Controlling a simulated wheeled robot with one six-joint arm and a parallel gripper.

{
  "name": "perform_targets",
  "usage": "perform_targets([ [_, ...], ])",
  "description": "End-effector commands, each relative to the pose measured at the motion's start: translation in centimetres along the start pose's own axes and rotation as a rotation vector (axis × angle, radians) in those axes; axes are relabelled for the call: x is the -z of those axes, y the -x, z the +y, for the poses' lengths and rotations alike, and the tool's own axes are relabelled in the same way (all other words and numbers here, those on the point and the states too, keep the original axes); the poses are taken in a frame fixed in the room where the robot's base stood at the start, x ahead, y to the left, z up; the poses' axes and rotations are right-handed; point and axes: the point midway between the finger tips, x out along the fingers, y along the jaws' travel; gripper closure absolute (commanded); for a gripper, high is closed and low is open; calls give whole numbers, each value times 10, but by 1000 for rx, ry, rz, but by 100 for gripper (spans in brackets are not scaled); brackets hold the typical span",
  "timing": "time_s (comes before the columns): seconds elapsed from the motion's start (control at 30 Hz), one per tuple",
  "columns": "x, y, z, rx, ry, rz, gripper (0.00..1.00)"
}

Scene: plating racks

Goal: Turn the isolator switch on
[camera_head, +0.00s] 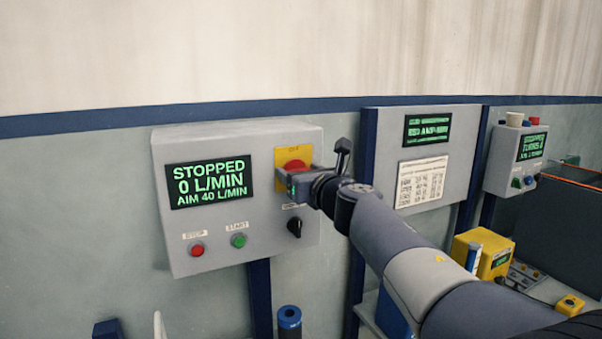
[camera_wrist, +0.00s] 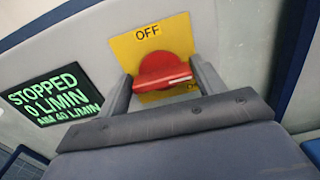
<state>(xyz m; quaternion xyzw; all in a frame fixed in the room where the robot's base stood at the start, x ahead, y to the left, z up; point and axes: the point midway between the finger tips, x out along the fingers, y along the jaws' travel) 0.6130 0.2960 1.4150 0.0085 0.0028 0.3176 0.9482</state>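The isolator switch is a red rotary knob (camera_wrist: 163,70) on a yellow plate (camera_wrist: 148,42) at the upper right of a grey control box (camera_head: 215,245). The word OFF shows above the knob in the wrist view, and its raised grip lies roughly crosswise there. In the head view the red knob (camera_head: 295,165) is partly hidden by my gripper (camera_head: 290,180). My gripper's fingers (camera_wrist: 160,88) stand apart, one on each side of the knob. I cannot tell whether they touch it.
The box's display (camera_head: 209,184) reads STOPPED, 0 L/MIN, AIM 40 L/MIN. Below are a red stop button (camera_head: 197,249), a green start button (camera_head: 239,240) and a black knob (camera_head: 295,227) close under my gripper. Another panel (camera_head: 458,150) stands right, behind my arm.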

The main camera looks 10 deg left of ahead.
Motion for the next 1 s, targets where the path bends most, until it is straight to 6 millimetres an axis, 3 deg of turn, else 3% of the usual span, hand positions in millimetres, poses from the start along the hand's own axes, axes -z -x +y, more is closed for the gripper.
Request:
perform_targets([
  [0.2,0,0,0,0,2,0,17],
  [0.57,0,6,0,1,3,-1,16],
  [1.0,0,76,-1,2,3,-2,16],
])
